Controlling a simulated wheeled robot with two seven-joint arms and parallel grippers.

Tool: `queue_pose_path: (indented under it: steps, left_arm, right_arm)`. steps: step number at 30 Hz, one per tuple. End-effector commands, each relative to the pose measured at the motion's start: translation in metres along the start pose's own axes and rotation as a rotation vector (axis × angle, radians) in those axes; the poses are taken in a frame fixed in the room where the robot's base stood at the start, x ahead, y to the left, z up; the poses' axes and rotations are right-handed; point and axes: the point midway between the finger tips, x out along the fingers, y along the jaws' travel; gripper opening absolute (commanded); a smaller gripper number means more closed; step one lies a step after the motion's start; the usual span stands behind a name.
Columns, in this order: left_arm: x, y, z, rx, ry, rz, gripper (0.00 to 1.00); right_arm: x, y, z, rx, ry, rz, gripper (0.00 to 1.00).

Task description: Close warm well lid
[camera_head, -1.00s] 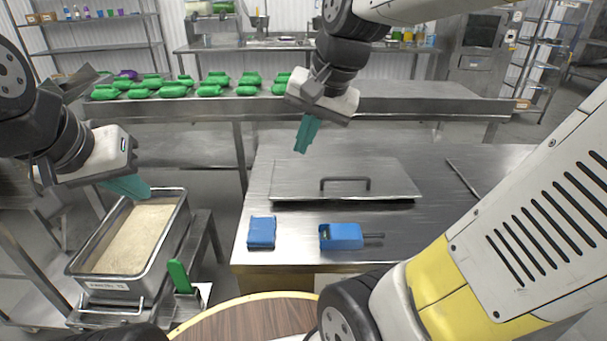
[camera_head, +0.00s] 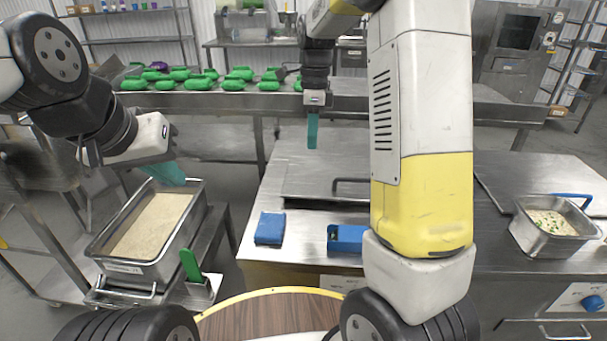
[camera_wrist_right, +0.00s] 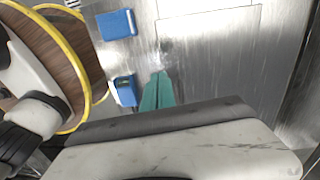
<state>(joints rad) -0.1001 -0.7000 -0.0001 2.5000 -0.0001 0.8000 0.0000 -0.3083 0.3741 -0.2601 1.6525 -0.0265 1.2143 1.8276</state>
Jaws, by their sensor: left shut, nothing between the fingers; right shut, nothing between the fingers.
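A flat steel lid (camera_head: 310,180) with a dark bar handle (camera_head: 350,181) lies on the steel counter in the head view. My right forearm hides its right part. My left gripper (camera_head: 180,180) is shut and empty, beside the upper end of a deep steel pan of rice (camera_head: 120,270).
A blue block (camera_head: 270,228) and a blue tool (camera_head: 346,238) lie on the counter's front. A steel pan of garnished food (camera_head: 550,240) with a blue handle stands at the right. Green items (camera_head: 180,85) line a back shelf. My right forearm crosses the middle.

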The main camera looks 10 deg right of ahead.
Motion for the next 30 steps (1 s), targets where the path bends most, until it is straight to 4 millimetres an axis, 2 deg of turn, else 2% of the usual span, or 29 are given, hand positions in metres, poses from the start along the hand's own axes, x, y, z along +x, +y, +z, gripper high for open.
queue_pose_path:
  steps: [3,8,21,27,30]
  left_arm:
    - [0.0,0.0,0.0,0.0,0.0,0.0,0.0]
    - [0.0,0.0,0.0,0.0,0.0,0.0,0.0]
    - [0.0,0.0,0.0,0.0,0.0,0.0,0.0]
    - [0.0,0.0,0.0,0.0,0.0,0.0,0.0]
    - [0.0,0.0,0.0,0.0,0.0,0.0,0.0]
  right_arm:
    - [0.007,-0.006,0.002,0.053,0.016,0.013,0.0]
    - [0.022,-0.005,0.002,0.062,0.018,0.017,0.0]
    - [0.112,-0.004,0.0,0.059,0.017,0.017,0.0]
    - [0.138,-0.004,0.0,0.059,0.016,0.015,0.0]
    - [0.144,-0.004,0.0,0.059,0.016,0.013,0.0]
